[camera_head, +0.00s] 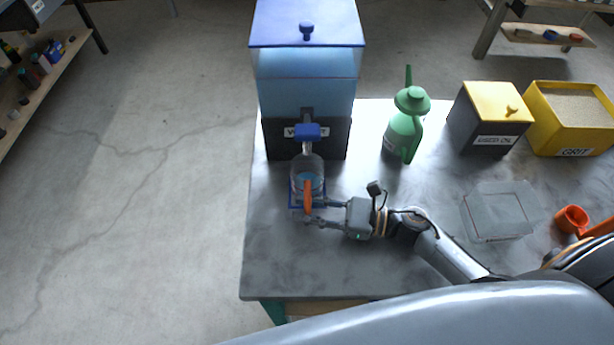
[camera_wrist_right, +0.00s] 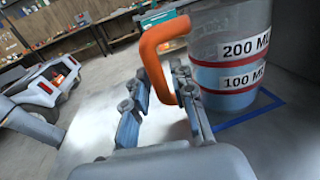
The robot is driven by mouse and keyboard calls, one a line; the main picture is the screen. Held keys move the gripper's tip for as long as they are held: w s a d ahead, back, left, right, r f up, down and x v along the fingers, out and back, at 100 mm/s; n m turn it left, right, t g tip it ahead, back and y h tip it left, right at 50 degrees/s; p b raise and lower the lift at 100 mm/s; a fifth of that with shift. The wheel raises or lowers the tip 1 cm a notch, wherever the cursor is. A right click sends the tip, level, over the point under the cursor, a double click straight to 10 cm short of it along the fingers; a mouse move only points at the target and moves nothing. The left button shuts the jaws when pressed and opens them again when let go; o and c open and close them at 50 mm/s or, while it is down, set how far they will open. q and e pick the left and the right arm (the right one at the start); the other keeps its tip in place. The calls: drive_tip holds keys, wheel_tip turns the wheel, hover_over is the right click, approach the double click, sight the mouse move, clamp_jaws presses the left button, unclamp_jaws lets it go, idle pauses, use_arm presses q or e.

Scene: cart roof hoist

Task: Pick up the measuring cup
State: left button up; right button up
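The measuring cup (camera_head: 306,166) is clear with an orange handle (camera_head: 308,197). It stands upright on a blue square outline (camera_head: 293,212) under the dispenser's tap. In the right wrist view the cup (camera_wrist_right: 228,55) shows 200 ML and 100 ML labels, red bands and bluish liquid low inside. My right gripper (camera_head: 316,212) is at the handle, its fingers pointing left. In the right wrist view its open fingers (camera_wrist_right: 160,90) lie on either side of the handle's lower part, with a gap visible; contact is unclear. My left gripper is not in view.
The blue-lidded dispenser (camera_head: 307,90) stands right behind the cup. A green pump can (camera_head: 405,125), a used oil bin (camera_head: 490,118), a grit box (camera_head: 570,118), a clear flat container (camera_head: 497,210) and an orange cup (camera_head: 571,219) are to the right. The table's front left is clear.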

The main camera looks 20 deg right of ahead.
clamp_jaws()
drive_tip(key=shift+r, duration=0.15)
